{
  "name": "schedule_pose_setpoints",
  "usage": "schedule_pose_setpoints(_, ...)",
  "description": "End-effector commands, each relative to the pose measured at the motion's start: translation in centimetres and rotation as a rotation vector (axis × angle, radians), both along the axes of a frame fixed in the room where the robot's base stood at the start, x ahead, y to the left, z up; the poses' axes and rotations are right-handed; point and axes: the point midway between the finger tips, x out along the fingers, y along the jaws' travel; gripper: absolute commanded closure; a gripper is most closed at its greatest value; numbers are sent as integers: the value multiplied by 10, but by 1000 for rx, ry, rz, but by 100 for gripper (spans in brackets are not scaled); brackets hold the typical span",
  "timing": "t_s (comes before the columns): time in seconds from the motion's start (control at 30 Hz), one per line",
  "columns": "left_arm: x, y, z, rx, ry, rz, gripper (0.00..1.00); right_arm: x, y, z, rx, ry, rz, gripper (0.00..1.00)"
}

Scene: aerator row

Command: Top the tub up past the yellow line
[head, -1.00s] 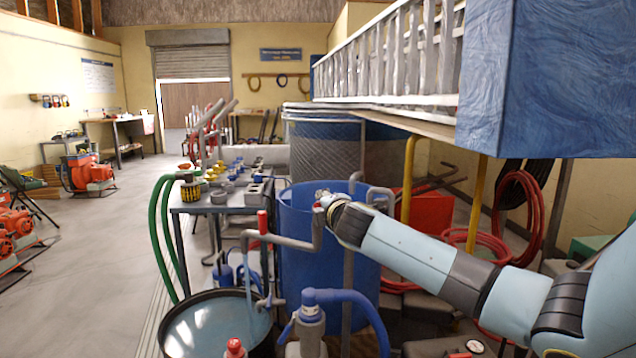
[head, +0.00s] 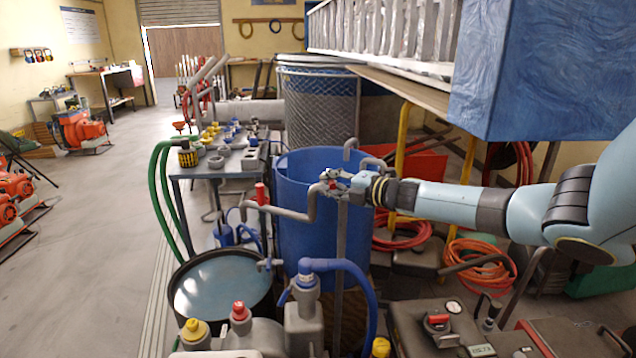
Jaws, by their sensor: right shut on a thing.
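A round dark tub (head: 176,302) stands on the floor at the lower left of centre in the head view, with pale blue water in it. I cannot see a yellow line on it. A bent grey pipe (head: 289,213) with a red grip (head: 261,194) runs above and behind the tub, its left end turned down on the tub's side. My right gripper (head: 329,182) is shut at the pipe's raised right end, in front of the blue barrel (head: 310,240). The fingers are small and partly hide what they hold. My left gripper is out of view.
A small grey tap (head: 268,264) sits at the tub's right rim. Grey pump bodies and a blue hose (head: 352,276) crowd the front. A workbench (head: 192,172) with fittings stands behind the tub. Open floor (head: 95,230) lies left. A blue structure (head: 540,75) overhangs at right.

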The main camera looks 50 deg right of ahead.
Motion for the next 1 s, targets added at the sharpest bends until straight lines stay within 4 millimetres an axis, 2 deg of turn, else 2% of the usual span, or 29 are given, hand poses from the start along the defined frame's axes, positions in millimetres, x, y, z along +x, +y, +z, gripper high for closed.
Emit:
schedule_pose_setpoints(0.1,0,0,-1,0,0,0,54,-1,-5,5,-6,-4,2,100)
schedule_pose_setpoints(0.47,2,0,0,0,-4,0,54,-1,-6,6,-6,-4,2,100)
schedule_pose_setpoints(0.5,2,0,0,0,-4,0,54,-1,-6,6,-6,-5,3,83)
schedule_pose_setpoints(0.57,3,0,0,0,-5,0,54,-2,-6,5,-5,-4,2,75)
schedule_pose_setpoints(0.87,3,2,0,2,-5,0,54,-4,-4,3,-2,-1,3,75)
schedule_pose_setpoints(1.0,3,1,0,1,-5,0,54,-17,-5,3,-5,1,3,75)
